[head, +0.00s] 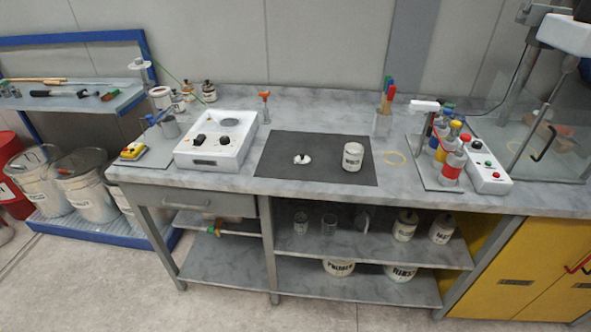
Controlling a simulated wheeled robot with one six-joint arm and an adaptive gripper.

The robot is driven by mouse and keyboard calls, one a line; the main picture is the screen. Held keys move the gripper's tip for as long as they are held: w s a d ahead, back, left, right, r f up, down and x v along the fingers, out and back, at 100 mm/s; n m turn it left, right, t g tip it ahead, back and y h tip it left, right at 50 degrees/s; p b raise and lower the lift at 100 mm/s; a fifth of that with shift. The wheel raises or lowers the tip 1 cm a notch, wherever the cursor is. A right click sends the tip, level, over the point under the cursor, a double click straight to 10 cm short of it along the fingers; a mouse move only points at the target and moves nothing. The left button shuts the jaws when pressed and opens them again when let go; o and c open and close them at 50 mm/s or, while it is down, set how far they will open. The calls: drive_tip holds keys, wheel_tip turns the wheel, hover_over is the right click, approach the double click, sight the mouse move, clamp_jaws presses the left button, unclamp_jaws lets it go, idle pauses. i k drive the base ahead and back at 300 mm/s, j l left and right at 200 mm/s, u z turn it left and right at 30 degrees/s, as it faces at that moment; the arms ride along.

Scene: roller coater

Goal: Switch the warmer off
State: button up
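The knob settings are too small to read, and I cannot tell whether the warmer is on or off. My gripper is not in view.
Several bottles and a button box (487,172) stand farther right. The floor in front is clear.

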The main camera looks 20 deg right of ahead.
sight(201, 137)
drive_tip(key=u, duration=0.1)
drive_tip(key=i+j, duration=0.25)
drive_tip(key=i+j+z, duration=0.15)
drive_tip(key=j, duration=0.25)
drive_tip(key=i+j, duration=0.3)
drive_tip(key=i+j+z, duration=0.15)
drive_tip(key=j, duration=0.3)
drive_tip(key=i+j, duration=0.3)
drive_tip(key=i+j+z, duration=0.15)
drive_tip(key=j, duration=0.3)
drive_tip(key=i+j, duration=0.25)
drive_tip(key=j, duration=0.2)
